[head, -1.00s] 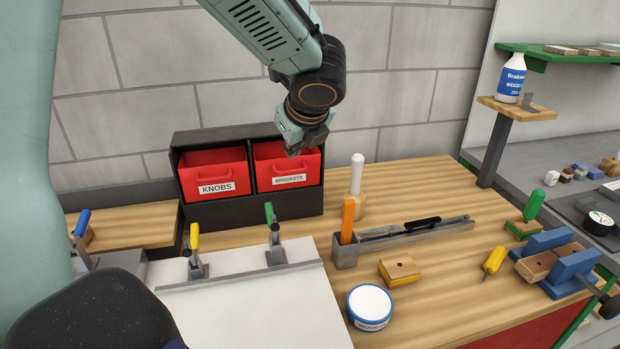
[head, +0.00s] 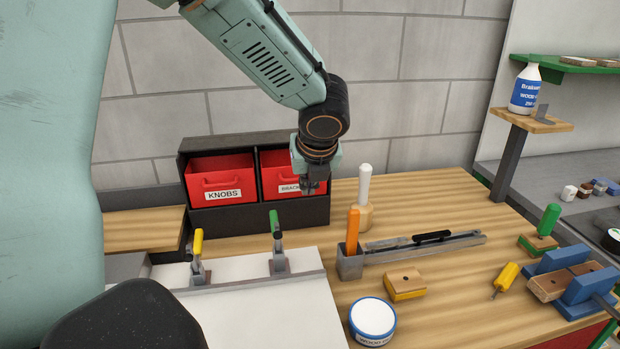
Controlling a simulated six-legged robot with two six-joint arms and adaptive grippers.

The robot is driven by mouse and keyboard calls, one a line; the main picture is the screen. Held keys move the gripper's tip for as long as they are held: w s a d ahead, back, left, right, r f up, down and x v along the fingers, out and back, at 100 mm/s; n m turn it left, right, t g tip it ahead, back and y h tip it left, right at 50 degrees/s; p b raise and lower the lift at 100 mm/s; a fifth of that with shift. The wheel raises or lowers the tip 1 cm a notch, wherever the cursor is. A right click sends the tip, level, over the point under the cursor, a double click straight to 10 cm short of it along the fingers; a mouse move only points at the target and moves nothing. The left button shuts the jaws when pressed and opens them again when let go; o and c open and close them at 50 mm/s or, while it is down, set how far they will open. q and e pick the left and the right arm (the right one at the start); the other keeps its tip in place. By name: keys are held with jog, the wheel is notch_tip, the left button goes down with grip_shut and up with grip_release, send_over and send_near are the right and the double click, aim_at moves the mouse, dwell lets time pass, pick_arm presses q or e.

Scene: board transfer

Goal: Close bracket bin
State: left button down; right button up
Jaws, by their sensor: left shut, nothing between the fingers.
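The red brackets bin (head: 279,180) sits in the right compartment of a dark bin cabinet (head: 262,216) at the back of the bench. Its label is partly hidden by my left gripper. The red knobs bin (head: 222,180) sits in the left compartment. My left gripper (head: 314,190) points down in front of the right edge of the brackets bin, its fingers shut and empty. I cannot tell whether it touches the bin front. My right gripper is not in view.
A white board (head: 260,308) lies at the front left, held by a green-handled clamp (head: 277,240) and a yellow-handled clamp (head: 197,262). A white-handled tool (head: 364,195), an orange-handled tool holder (head: 350,262) and a round tin (head: 372,320) stand right of it.

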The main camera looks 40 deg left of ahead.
pick_arm(q)
jog(key=w+a+f, duration=0.3)
jog(key=w+a, duration=0.1)
jog(key=a, duration=0.1)
jog(key=shift+a, duration=0.15)
jog(key=shift+w+f, duration=0.1)
jog(key=shift+f, duration=0.05)
jog(key=shift+p, duration=0.4)
